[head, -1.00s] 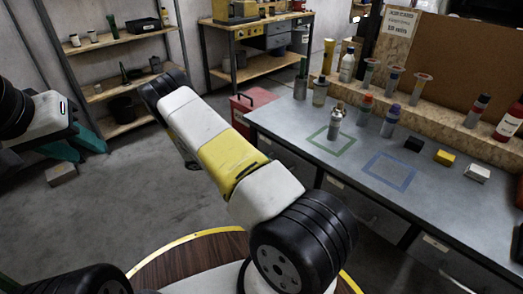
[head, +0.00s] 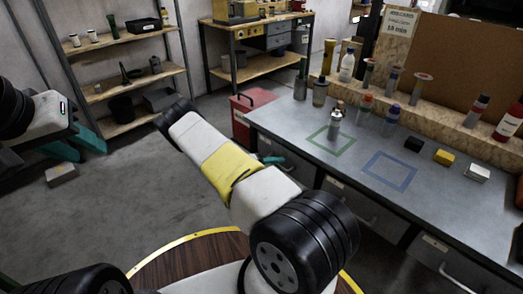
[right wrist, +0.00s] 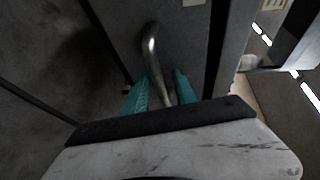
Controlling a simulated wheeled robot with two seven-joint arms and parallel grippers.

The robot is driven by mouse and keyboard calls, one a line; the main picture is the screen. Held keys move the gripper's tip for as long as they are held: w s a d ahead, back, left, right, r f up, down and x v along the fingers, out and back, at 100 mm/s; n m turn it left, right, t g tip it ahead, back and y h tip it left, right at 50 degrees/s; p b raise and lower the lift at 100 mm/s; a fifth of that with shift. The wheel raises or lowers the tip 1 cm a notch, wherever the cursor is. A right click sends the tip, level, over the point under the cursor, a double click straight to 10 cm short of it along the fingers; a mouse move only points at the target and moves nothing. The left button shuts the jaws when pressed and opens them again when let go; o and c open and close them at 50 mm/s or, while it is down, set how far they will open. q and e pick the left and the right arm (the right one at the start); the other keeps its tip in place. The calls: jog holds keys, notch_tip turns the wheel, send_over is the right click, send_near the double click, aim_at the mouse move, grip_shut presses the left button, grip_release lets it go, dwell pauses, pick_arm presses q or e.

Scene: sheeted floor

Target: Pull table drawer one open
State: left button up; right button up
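The grey table (head: 300,140) stands at the right in the head view. Drawer fronts with pale labels sit under its near edge; one label (head: 335,182) shows just right of my right arm. In the right wrist view a curved metal handle (right wrist: 153,55) stands out from a grey drawer front (right wrist: 185,50). My right gripper (right wrist: 162,82) has its teal fingers on either side of the handle, with a small gap visible. In the head view my right gripper (head: 272,160) is mostly hidden behind my arm. My left gripper (head: 80,145) is open and empty at the far left.
Bottles and small blocks stand on the tabletop, including a yellow block (head: 444,157). A red bin (head: 243,108) stands beyond the table's left end. Shelves (head: 118,88) stand at the back left.

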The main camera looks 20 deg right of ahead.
grip_shut()
dwell(1.4)
